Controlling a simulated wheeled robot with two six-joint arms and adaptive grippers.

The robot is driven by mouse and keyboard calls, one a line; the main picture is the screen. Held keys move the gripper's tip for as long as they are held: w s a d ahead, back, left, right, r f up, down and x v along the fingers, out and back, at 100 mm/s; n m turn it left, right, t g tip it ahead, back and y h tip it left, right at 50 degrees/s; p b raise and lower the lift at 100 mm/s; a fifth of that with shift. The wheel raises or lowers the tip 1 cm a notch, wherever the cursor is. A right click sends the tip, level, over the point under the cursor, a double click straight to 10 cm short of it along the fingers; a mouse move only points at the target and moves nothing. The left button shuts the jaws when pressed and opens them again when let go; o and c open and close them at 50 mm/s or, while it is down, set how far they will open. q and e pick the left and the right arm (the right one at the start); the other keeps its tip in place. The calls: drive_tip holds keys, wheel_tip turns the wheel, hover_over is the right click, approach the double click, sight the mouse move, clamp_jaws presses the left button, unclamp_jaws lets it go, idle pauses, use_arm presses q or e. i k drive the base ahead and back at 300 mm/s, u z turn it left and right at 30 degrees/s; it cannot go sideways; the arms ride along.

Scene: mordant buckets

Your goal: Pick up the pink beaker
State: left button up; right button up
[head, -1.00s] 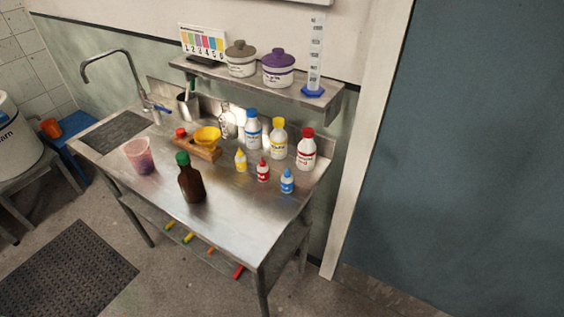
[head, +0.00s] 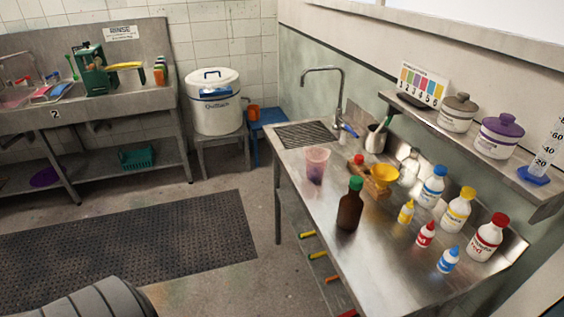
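The pink beaker (head: 317,165) stands upright on the steel table (head: 385,262), near its left end beside the drain grate. It is see-through pink with darker purple contents low down. A brown bottle with a green cap (head: 350,205) stands to its right and nearer to me. A wooden block with a yellow funnel (head: 385,173) is behind and to the right. Neither of my grippers shows in the head view.
Several white bottles (head: 456,210) and small dropper bottles (head: 426,234) crowd the table's right part. A faucet (head: 338,95) rises behind the drain grate (head: 302,134). A wall shelf (head: 470,148) overhangs the back. Floor with a dark mat (head: 130,245) lies left of the table.

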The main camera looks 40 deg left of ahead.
sight(316, 157)
drive_tip(key=u, duration=2)
drive_tip(key=i, duration=0.85)
drive_tip(key=z, duration=2.5)
